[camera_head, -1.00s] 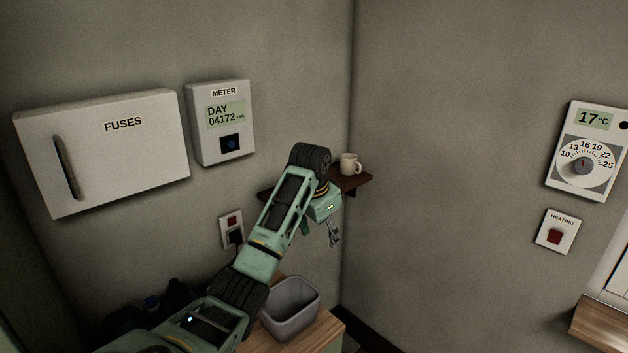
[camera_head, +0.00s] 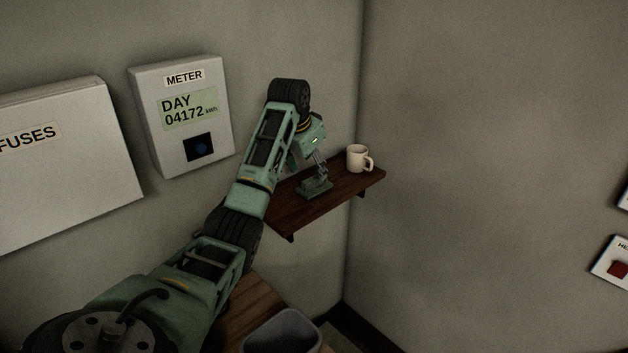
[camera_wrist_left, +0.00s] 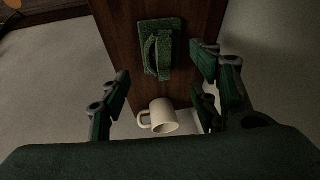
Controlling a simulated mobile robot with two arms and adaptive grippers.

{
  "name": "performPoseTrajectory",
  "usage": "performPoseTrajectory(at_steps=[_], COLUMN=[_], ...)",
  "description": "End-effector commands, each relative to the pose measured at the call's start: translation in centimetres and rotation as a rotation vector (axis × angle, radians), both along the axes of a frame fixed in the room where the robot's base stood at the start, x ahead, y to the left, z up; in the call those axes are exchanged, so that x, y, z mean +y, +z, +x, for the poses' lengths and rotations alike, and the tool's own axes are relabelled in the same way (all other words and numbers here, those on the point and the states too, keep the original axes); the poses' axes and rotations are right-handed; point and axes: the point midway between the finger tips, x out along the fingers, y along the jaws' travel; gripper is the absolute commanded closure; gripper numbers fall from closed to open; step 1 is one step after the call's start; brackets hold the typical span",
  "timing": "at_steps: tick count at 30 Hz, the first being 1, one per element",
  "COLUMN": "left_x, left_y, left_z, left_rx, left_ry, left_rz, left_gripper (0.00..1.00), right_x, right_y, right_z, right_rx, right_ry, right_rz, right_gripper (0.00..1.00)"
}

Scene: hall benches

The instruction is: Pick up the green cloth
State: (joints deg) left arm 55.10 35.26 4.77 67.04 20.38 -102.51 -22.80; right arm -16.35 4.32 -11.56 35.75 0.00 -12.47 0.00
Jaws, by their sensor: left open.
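The green cloth (camera_head: 314,188) lies folded on the dark wooden shelf (camera_head: 340,190). It also shows in the left wrist view as a dark green folded piece (camera_wrist_left: 158,50) with a raised fold. My left gripper (camera_head: 318,176) is just above the cloth in the head view, its fingers pointing down. In the left wrist view my left gripper (camera_wrist_left: 160,95) has its fingers spread wide apart with nothing between them; the cloth lies beyond the fingertips. I cannot tell whether the fingers touch it. My right gripper is not in view.
A cream mug (camera_head: 357,158) stands on the shelf right of the cloth, close to my left gripper, and also shows in the wrist view (camera_wrist_left: 161,117). The wall meter (camera_head: 183,115) and fuse box (camera_head: 65,165) are to the left. A grey bin (camera_head: 284,333) sits below.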

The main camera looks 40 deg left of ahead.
Motion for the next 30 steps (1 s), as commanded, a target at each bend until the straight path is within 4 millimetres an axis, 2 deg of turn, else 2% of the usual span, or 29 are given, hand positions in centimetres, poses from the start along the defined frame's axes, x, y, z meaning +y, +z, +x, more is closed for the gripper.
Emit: performPoseTrajectory(at_steps=[3,7,11,15,19,23,30], left_x=[0.1,0.0,0.2,0.4,0.4,0.4,0.4], left_y=[-0.9,-2.1,-3.9,-5.2,-5.5,-5.5,-5.5], left_z=[0.5,1.2,2.0,2.5,2.6,2.6,2.6], left_rx=[0.002,0.004,0.003,0.000,0.000,0.000,0.000], left_ry=[0.000,-0.001,0.000,0.000,0.000,-0.001,0.000], left_rz=[-0.001,-0.003,-0.002,0.000,0.000,0.001,0.000], left_gripper=[0.44,0.44,0.44,0.44,0.44,0.45,0.66], right_x=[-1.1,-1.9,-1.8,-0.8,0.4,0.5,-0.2], right_y=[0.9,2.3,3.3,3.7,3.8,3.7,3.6], right_z=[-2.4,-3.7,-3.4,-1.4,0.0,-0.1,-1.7], right_rx=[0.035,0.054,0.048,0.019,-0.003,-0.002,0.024], right_ry=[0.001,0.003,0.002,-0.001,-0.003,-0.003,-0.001], right_rz=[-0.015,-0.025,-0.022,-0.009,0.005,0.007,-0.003], right_gripper=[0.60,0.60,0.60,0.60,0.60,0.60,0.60])
